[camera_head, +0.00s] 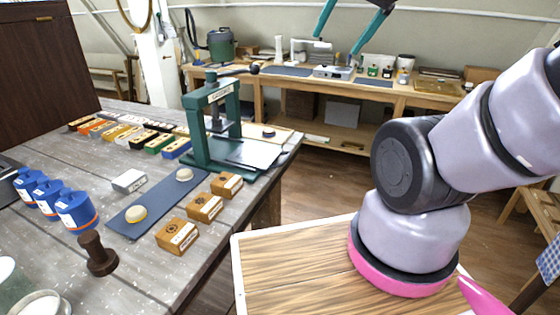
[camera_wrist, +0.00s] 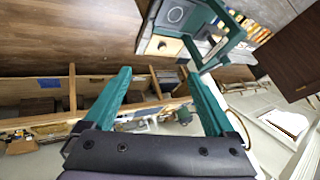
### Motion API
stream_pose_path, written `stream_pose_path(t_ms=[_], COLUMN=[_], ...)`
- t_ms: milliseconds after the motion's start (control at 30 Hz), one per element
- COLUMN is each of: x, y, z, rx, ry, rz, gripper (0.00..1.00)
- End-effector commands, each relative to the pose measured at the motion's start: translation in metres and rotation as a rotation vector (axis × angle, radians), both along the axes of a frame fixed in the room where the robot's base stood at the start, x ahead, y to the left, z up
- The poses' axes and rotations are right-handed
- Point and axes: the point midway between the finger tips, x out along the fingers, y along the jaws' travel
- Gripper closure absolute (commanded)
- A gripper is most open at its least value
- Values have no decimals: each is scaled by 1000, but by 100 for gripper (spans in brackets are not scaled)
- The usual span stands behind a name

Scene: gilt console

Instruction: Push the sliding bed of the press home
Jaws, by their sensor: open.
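The press (camera_head: 212,125) is a dark green frame standing on the grey table near its right edge. Its lever ends in a black knob (camera_head: 254,69). The flat grey bed (camera_head: 258,153) sticks out from the press to the right, toward the table edge. The wrist view shows the green frame (camera_wrist: 232,42) at upper right, with the grey bed (camera_wrist: 174,16), marked with a ring, beside it. My gripper (camera_head: 337,44) is at the top of the head view, its teal fingers apart and empty, right of the press and clear of it. Its fingers also show in the wrist view (camera_wrist: 158,74).
A dark disc (camera_head: 268,133) lies on a pale board behind the bed. Stamped wooden blocks (camera_head: 204,207) and a blue mat (camera_head: 150,208) with pale rounds lie nearer. Blue jars (camera_head: 75,210) stand at left. A wooden bench (camera_head: 345,85) crosses the back. Floor is open between.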

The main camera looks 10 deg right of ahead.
Motion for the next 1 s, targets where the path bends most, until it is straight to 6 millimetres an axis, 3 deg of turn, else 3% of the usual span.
stream_pose_path(t_ms=[367,400,500,567,767,1000], x=[0,0,3,8,49,108], y=[0,0,1,2,11,33], z=[0,0,-1,-3,-25,-78], rx=[0,0,3,8,28,-9], ry=[0,0,10,33,199,430], rz=[0,0,-1,-2,-32,-104], gripper=[10,18,55,55,55,55])
